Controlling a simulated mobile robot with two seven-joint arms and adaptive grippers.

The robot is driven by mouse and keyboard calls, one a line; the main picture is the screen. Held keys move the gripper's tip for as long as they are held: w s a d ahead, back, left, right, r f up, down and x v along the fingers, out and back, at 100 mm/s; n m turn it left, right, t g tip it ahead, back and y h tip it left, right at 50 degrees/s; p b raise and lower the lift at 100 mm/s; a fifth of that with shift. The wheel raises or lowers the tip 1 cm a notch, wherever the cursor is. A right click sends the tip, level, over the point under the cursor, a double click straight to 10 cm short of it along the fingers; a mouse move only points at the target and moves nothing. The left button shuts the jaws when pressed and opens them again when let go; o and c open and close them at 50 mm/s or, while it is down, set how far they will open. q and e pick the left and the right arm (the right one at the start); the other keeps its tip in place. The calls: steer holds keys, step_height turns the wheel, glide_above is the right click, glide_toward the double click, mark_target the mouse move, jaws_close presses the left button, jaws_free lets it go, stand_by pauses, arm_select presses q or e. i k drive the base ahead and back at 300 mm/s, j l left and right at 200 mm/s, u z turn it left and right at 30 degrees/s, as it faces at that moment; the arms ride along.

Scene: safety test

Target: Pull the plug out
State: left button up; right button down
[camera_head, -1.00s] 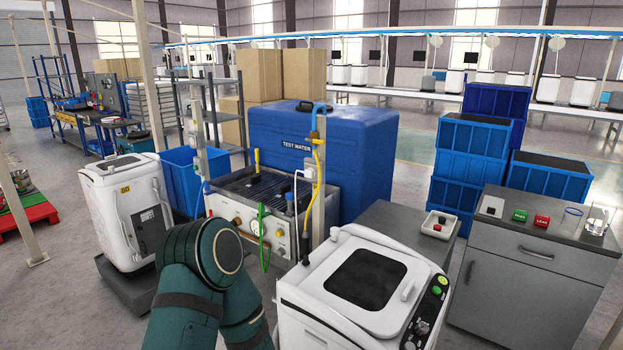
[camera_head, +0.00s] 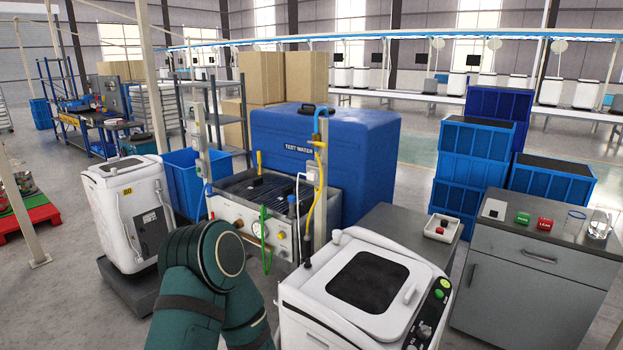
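A white socket box (camera_head: 313,171) is fixed on the upright metal post behind the front white machine. A white cord (camera_head: 298,187) runs from the box down toward the test bench. Whether a plug sits in the box is too small to tell. The white machine (camera_head: 368,285) with a dark lid window stands at the front centre. My green arm shows at the bottom left of centre, bent at a joint, in front of the test bench. Neither gripper is in view.
The test bench (camera_head: 240,214) with yellow and green hoses stands before a blue water tank (camera_head: 345,165). Another white machine (camera_head: 130,212) is at left. A grey cabinet (camera_head: 525,290) with small blocks and a glass stands at right. Blue crates (camera_head: 470,170) are stacked behind.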

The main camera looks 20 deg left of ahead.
mark_target(310, 177)
steer(key=k, duration=1.25)
steer(key=z, duration=1.75)
steer(key=k+j, duration=0.1)
steer(key=j, duration=1.95)
steer(key=k+j, duration=0.15)
steer(key=j, duration=0.9)
